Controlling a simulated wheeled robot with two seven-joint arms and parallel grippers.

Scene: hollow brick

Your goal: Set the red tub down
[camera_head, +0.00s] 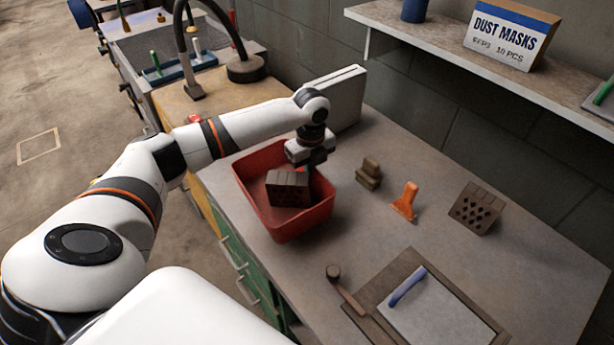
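The red tub (305,220) is at the left part of the grey worktop, close to its left edge. It looks about level; I cannot tell whether its base touches the worktop. A dark hollow brick (288,188) with holes lies inside it. My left gripper (315,163) points down at the tub's far right rim, beside the brick. Its fingertips are dark and small here, so I cannot tell whether they are closed on the rim. My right gripper is not in view.
On the worktop (390,240) are small stacked blocks (368,175), an orange tool (405,202), another hollow brick (475,209), a wooden-handled hammer (347,292) and a framed board (435,310) with a blue item. A shelf with a dust-mask box (510,35) hangs above.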

